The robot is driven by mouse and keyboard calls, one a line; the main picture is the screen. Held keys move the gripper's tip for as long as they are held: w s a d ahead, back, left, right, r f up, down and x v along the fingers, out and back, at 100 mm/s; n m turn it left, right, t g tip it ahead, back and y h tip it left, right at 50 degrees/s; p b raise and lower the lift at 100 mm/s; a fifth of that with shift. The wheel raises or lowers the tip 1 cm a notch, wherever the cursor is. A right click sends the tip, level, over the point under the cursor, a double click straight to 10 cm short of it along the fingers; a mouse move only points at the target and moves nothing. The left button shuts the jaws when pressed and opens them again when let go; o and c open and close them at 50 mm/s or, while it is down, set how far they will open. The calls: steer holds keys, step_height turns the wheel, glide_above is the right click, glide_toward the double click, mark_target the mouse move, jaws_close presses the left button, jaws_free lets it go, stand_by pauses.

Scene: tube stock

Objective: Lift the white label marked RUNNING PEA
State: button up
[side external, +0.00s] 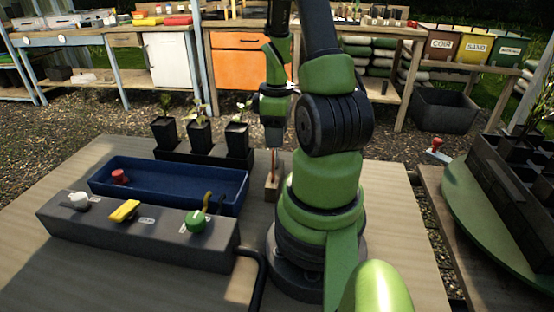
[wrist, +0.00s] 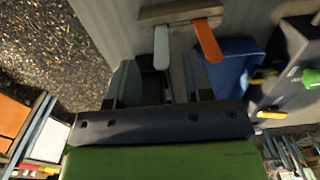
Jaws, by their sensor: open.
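In the wrist view a white label (wrist: 161,47) stands beside an orange label (wrist: 208,40), both by a wooden block (wrist: 180,11). No writing is readable on the white label. My gripper (wrist: 160,75) is open, with its two fingers either side of the white label's line in the picture; I cannot tell how far apart they are in depth. In the side view my gripper (side external: 272,145) points down above the wooden block (side external: 271,188), where an orange-brown label (side external: 274,162) shows. The white label cannot be made out there.
A blue tray (side external: 222,194) holding a red knob-like item (side external: 120,177) lies left of the block. A grey control box (side external: 140,240) with knobs stands in front of it. Black plant pots (side external: 237,140) stand behind. Bare table lies right of my base.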

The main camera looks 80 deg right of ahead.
mark_target(277, 160)
step_height(277, 160, down, 4)
steer(key=shift+a+r, duration=0.1)
steer(key=shift+c, duration=0.5)
jaws_close()
